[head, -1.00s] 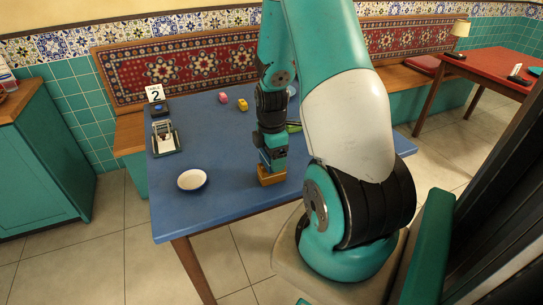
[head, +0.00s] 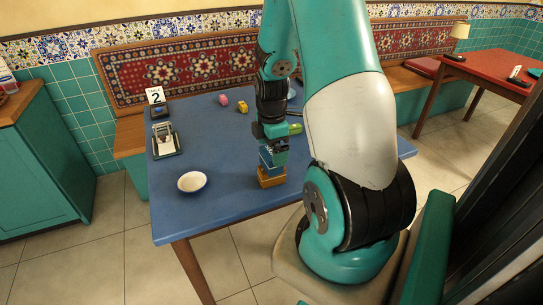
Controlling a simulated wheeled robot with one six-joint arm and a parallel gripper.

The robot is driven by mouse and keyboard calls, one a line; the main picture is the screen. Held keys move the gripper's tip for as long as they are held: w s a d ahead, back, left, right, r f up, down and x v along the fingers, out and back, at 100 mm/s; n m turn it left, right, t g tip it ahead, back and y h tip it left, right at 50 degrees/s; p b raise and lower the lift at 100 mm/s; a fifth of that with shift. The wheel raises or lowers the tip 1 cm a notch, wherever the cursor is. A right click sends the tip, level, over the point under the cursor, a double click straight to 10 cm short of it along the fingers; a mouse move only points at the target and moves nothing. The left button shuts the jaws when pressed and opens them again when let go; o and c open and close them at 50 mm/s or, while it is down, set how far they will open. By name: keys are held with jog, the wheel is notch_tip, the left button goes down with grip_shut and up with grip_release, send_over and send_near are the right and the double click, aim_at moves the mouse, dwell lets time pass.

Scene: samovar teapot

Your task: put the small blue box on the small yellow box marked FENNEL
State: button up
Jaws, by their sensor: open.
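The small yellow box (head: 271,179) stands on the blue table near its front edge. The small blue box (head: 269,160) is directly above it and appears to rest on its top. My gripper (head: 271,150) points down over the blue box, with its fingers open close around or just above the box's upper part. The fingers hide part of the blue box. The FENNEL mark cannot be read at this size.
A white bowl with a blue rim (head: 192,182) stands left of the boxes on the blue table (head: 220,207). A metal-and-dark device (head: 166,141) and a table-number card (head: 155,95) are at the left. Pink (head: 223,100) and yellow (head: 243,106) items lie farther back. A green item (head: 295,129) lies behind my gripper.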

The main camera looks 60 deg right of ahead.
aim_at(270, 153)
notch_tip(270, 153, up, 8)
jog(key=shift+r, duration=0.15)
jog(key=w+a+r+m+t+y, duration=0.1)
jog(key=a+r, duration=0.3)
jog(key=a, duration=0.7)
jog(key=a+r+m+y, duration=0.1)
jog(key=a+r, duration=0.2)
jog(key=a, duration=0.7)
jog(key=s+a+r+m+g+y, duration=0.1)
jog(key=s+a+r, duration=0.3)
jog(key=s+a, duration=0.7)
jog(key=a+m+y, duration=0.1)
jog(key=a, duration=0.2)
jog(key=shift+a+r+m, duration=0.15)
jog(key=shift+r+m, duration=0.05)
jog(key=shift+m, duration=0.1)
